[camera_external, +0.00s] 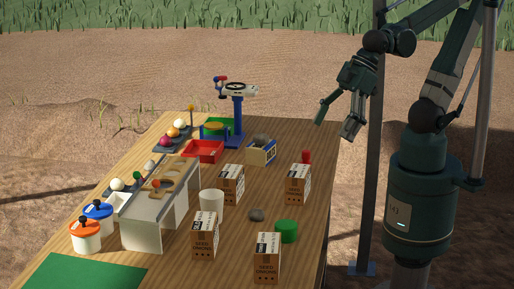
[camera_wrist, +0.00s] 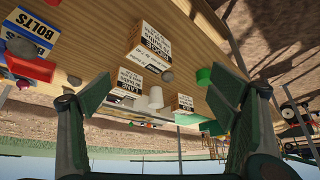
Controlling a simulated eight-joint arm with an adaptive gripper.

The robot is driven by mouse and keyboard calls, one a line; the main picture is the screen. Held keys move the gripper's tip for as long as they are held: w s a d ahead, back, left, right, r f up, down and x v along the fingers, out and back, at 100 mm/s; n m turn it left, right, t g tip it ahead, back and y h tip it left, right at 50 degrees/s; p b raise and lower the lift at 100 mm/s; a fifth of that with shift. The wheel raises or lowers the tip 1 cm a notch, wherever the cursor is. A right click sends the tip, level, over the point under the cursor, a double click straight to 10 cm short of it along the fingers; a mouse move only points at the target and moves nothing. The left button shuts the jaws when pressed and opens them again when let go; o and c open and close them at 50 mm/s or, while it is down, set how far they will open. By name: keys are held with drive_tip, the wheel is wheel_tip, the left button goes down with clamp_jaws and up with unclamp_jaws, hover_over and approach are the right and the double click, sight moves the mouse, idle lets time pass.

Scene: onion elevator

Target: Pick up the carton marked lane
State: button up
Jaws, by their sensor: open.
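Several brown seed onion cartons stand on the table. In the wrist view the carton that appears to read LANE (camera_wrist: 128,83) stands beyond the nearer HEDGE carton (camera_wrist: 152,47), beside the white cup (camera_wrist: 155,97). By layout, the lane carton matches the back-left carton (camera_external: 231,184) in the external view, where its label is too small to read. The HEDGE carton matches the back-right one (camera_external: 299,183). My gripper (camera_external: 335,125) is open and empty, raised above the table's right edge, apart from every carton. Its spread fingers (camera_wrist: 162,90) frame the wrist view.
Two more cartons (camera_external: 205,235) (camera_external: 267,257) stand at the front. A grey stone (camera_external: 256,215), green cylinder (camera_external: 287,231) and red item (camera_external: 305,157) stand nearby. The bolts box (camera_external: 261,152), red tray (camera_external: 204,150) and holed stand (camera_external: 155,215) lie farther back or left.

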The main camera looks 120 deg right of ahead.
drive_tip(key=w+d+r+m+g+p, duration=0.1)
drive_tip(key=w+d+r+m+p, duration=0.2)
drive_tip(key=w, duration=0.5)
drive_tip(key=m+g+h+p, duration=0.25)
drive_tip(key=m+p, duration=0.25)
drive_tip(key=p, duration=0.5)
hover_over(232, 171)
drive_tip(key=s+a, duration=0.2)
drive_tip(key=shift+h, duration=0.25)
wheel_tip(232, 171, down, 10)
drive_tip(key=shift+d+r, duration=0.1)
drive_tip(key=shift+r, duration=0.05)
drive_tip(key=shift+x, duration=1.35)
drive_tip(key=shift+b+x, duration=0.55)
drive_tip(key=shift+x, duration=2.05)
